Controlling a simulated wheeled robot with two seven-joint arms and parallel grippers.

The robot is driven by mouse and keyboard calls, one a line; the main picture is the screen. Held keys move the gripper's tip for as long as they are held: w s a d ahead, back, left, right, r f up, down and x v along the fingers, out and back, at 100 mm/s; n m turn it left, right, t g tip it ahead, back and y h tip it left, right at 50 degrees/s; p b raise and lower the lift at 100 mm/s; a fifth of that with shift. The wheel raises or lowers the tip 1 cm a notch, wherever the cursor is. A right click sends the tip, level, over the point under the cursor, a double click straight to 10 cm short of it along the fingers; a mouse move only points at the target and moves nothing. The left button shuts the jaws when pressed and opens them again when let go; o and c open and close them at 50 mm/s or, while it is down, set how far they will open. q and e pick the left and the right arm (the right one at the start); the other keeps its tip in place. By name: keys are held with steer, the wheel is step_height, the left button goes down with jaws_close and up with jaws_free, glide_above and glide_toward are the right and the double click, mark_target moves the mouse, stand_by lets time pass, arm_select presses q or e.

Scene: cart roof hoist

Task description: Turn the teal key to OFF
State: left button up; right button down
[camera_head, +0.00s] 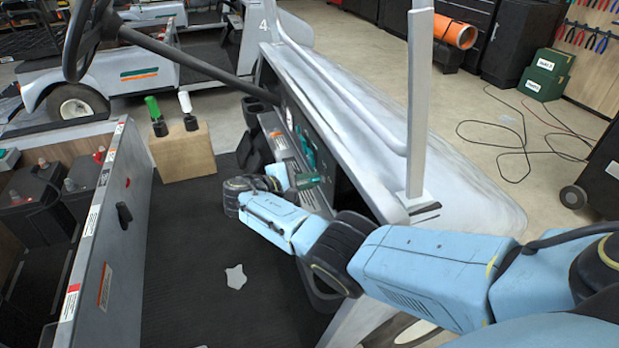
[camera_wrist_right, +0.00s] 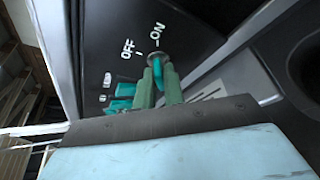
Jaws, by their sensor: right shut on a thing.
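The teal key (camera_wrist_right: 158,72) sits in a round lock on the black dash panel in the right wrist view. White OFF lettering (camera_wrist_right: 128,48) is up and left of the lock, and ON lettering (camera_wrist_right: 158,33) is just above it. My right gripper (camera_wrist_right: 160,88) has its two green fingers shut on the key, one on each side. I cannot tell for certain which mark the key points to. In the head view my right gripper (camera_head: 308,181) reaches in at the dash, and the key there is hidden or too small to tell.
Teal rocker switches (camera_wrist_right: 122,96) sit left of the key on the same panel. A steering wheel (camera_head: 82,38) and its column stand left of the dash. A grey roof post (camera_head: 418,110) rises beside my right arm. A wooden block (camera_head: 183,155) stands on the cart floor.

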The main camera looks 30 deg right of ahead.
steer(key=shift+w+n+g+y, duration=0.1)
steer(key=shift+n+g+y, duration=0.3)
steer(key=shift+n, duration=0.6)
steer(key=shift+n+g, duration=0.3)
arm_select(q)
step_height(320, 180, up, 8)
steer(key=s+d+b, duration=0.1)
steer(key=d+b, duration=0.2)
steer(key=b, duration=0.1)
arm_select(e)
steer(key=n+g, duration=0.1)
steer(key=n, duration=0.1)
steer(key=shift+w+n+g+y, duration=0.1)
steer(key=shift+n+g+y, duration=0.3)
steer(key=shift+n+g+b, duration=0.3)
steer(key=shift+n+b, duration=0.1)
steer(key=shift+b, duration=0.3)
steer(key=shift+n+b, duration=0.3)
steer(key=shift+b, duration=0.35)
arm_select(q)
steer(key=w+d+r+t+h, duration=0.3)
steer(key=w+d+r+t, duration=0.1)
steer(key=w+r+t, duration=0.3)
steer(key=shift+w+d+r+t, duration=0.3)
steer(key=shift+w+t, duration=0.7)
steer(key=shift+w, duration=0.95)
steer(key=shift+a, duration=0.1)
